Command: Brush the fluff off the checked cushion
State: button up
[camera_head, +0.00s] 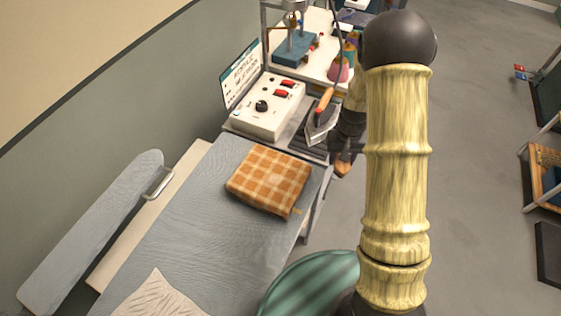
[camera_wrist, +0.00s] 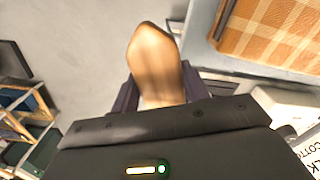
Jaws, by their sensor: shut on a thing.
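The orange-and-white checked cushion (camera_head: 268,180) lies on the grey-blue padded board (camera_head: 205,215), near its far right edge. Part of the cushion (camera_wrist: 272,32) shows at the top right of the wrist view. I cannot make out any fluff on it. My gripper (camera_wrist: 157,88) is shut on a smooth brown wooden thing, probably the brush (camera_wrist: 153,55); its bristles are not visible. In the head view the wooden end (camera_head: 343,168) shows just below my gripper, right of the cushion and apart from it, beyond the board's edge. My arm hides part of the gripper there.
A white control box (camera_head: 268,105) and an iron (camera_head: 322,118) stand beyond the cushion. A narrow padded board (camera_head: 95,230) lies along the left wall. A green striped round thing (camera_head: 315,285) is at the front. Open floor lies to the right, with a shelf (camera_head: 545,165) farther off.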

dwell(0.3)
jog(key=s+a+r+p, duration=0.1)
jog(key=a+p, duration=0.1)
jog(key=a, duration=0.1)
jog(key=s+a+r+m+p, duration=0.1)
jog(key=a+p, duration=0.1)
jog(key=a, duration=0.2)
jog(key=s+a+r+m+p, duration=0.1)
jog(key=a+r+p, duration=0.1)
jog(key=a, duration=0.2)
jog(key=shift+a, duration=0.25)
jog(key=s+a+r+m+p, duration=0.2)
jog(key=s+a, duration=0.3)
jog(key=a, duration=0.4)
jog(key=shift+m+p, duration=0.5)
jog(key=shift+p, duration=0.4)
jog(key=shift+s, duration=0.1)
